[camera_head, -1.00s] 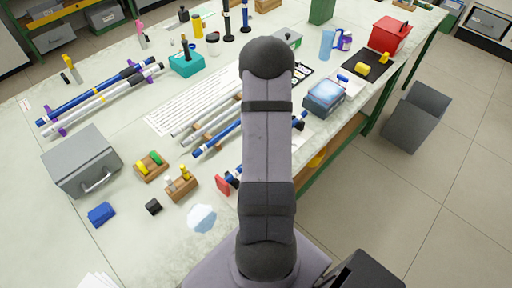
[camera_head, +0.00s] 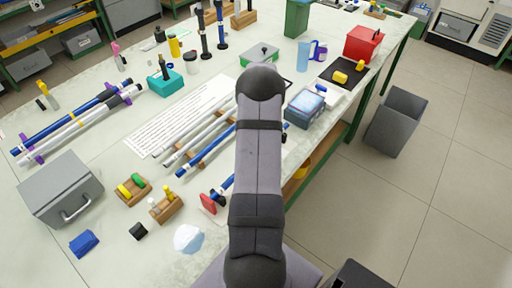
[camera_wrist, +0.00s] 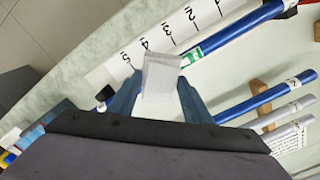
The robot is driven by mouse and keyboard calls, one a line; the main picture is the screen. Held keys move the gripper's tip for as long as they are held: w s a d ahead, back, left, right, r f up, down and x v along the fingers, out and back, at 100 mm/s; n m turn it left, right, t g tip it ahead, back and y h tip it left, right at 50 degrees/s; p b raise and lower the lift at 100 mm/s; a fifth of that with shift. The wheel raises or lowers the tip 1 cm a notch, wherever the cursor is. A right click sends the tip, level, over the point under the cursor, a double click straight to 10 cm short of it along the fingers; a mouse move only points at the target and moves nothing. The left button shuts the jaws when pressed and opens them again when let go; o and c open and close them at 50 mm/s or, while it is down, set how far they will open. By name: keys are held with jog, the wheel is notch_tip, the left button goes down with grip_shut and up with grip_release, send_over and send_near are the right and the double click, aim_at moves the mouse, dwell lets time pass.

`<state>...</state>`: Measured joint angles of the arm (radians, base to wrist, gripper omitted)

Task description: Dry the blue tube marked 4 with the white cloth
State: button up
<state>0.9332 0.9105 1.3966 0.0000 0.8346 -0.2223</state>
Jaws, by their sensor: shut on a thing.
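My gripper (camera_wrist: 158,100) has its two blue-grey fingers closed on a pale, finely ribbed white piece (camera_wrist: 161,76); I cannot tell whether it is the cloth. In the head view my arm hides the gripper. A crumpled bluish-white patch (camera_head: 188,238), possibly cloth, lies at the table's front. In the wrist view a blue tube (camera_wrist: 240,28) lies ahead, and another blue tube (camera_wrist: 265,97) lies to the right with white tubes. The head view shows a blue tube (camera_head: 205,151) beside white tubes on wooden rests. I cannot read which tube is marked 4.
A printed number scale (camera_wrist: 150,42) lies under the far blue tube. A grey box (camera_head: 60,188), small wooden blocks and a red object (camera_head: 208,203) stand at the front. A blue-lidded box (camera_head: 305,106) is right of my arm. A grey bin (camera_head: 396,122) stands on the floor.

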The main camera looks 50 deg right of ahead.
jog(key=shift+d, duration=2.05)
jog(key=shift+a, duration=9.1)
jog(key=shift+d, duration=9.05)
jog(key=shift+a, duration=0.1)
jog(key=shift+a+r+p, duration=0.1)
jog(key=shift+a+p, duration=1)
jog(key=shift+a, duration=7.9)
notch_tip(320, 180, up, 8)
jog(key=p, duration=0.6)
jog(key=shift+d, duration=0.15)
